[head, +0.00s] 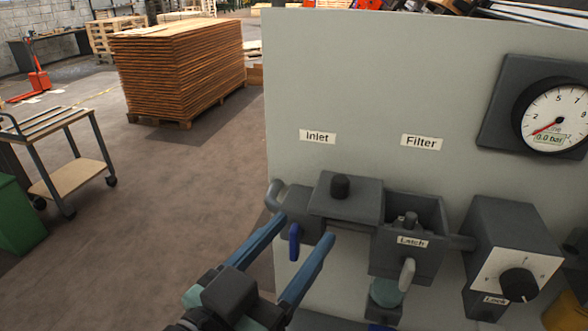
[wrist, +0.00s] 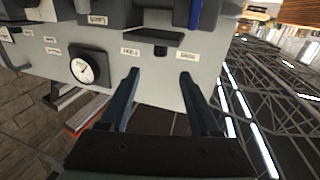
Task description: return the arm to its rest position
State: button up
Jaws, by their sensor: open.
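My gripper (head: 292,252) has two blue fingers, spread apart with nothing between them. In the head view it is at the lower middle, in front of the left end of the grey fittings on the panel (head: 370,80). A small blue lever (head: 294,242) shows between the fingers in the picture; I cannot tell whether a finger touches it. In the wrist view the open fingers (wrist: 158,75) point at the panel (wrist: 150,65), which appears turned over. My arm beyond the wrist is mostly out of view.
Fittings on the panel include the Inlet block (head: 345,197), the Filter housing (head: 410,240) with a latch, a knob box (head: 508,262) and a round gauge (head: 552,115). To the left are a cart (head: 65,180), a pallet stack (head: 180,70) and open floor.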

jog(key=w+r+n+t+y, duration=0.35)
jog(key=r+t+y, duration=0.2)
jog(key=r, duration=0.95)
jog(key=s+r+n+t+y, duration=0.1)
jog(key=s+r+t+y, duration=0.1)
jog(key=r, duration=0.5)
jog(key=s+r+n+t+y, duration=0.1)
jog(key=s+r+t, duration=0.3)
jog(key=s+r, duration=0.1)
jog(key=shift+s+r+n+y, duration=0.15)
jog(key=shift+r+n+y, duration=0.2)
jog(key=shift+r, duration=0.5)
jog(key=shift+t, duration=0.25)
